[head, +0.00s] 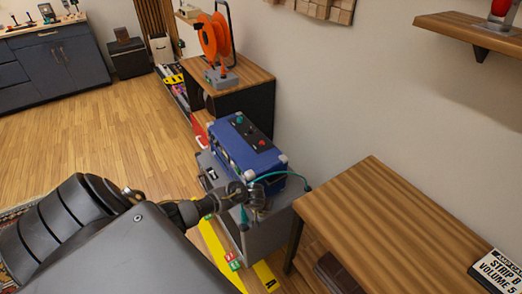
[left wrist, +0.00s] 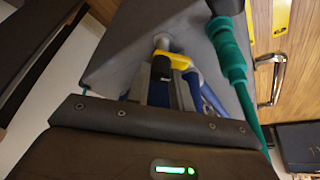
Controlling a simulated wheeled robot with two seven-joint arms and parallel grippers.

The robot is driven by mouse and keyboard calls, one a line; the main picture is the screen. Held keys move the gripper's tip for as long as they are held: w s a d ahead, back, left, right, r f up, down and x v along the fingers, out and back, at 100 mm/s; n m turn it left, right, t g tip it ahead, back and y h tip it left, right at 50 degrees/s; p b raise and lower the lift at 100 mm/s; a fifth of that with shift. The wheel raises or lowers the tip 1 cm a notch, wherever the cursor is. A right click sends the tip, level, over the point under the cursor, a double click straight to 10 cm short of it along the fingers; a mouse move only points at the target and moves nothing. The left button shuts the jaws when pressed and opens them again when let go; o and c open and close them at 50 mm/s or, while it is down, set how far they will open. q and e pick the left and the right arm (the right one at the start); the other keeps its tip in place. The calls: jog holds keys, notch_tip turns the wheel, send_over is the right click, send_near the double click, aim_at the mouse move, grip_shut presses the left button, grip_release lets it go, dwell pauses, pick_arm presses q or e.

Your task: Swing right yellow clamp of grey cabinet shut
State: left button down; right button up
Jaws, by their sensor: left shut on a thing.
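The grey cabinet (head: 251,238) stands against the wall with a blue amp case (head: 243,148) on its top. My left gripper (head: 258,203) is at the cabinet's near upper edge, beside the blue case. In the left wrist view the yellow clamp (left wrist: 179,60), with a black end, sits against the grey cabinet surface (left wrist: 125,45). My left gripper's fingertips (left wrist: 164,76) are shut on this clamp. In the head view the clamp is hidden by the gripper and arm. My right gripper is in neither view.
A teal cable (head: 292,176) runs by the gripper; its thick plug (left wrist: 228,55) is close to the clamp in the left wrist view. A wooden table (head: 390,225) is to the right. A shelf with an orange reel (head: 214,38) is behind. Open floor lies left.

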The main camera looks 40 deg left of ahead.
pick_arm(q)
jog(key=shift+s+m+h+p, duration=0.1)
jog(key=shift+m+h+p, duration=0.25)
jog(key=shift+m, duration=0.55)
jog(key=shift+f+m, duration=0.1)
jog(key=shift+m, duration=0.2)
jog(key=c, duration=1.2)
grip_release()
jog(key=shift+c, duration=0.2)
jog(key=a+p+v, duration=0.1)
jog(key=p+v, duration=0.2)
jog(key=v, duration=0.7)
jog(key=shift+s+d+r+p, duration=0.15)
jog(key=shift+d+r+p, duration=0.2)
jog(key=shift+d+r, duration=0.1)
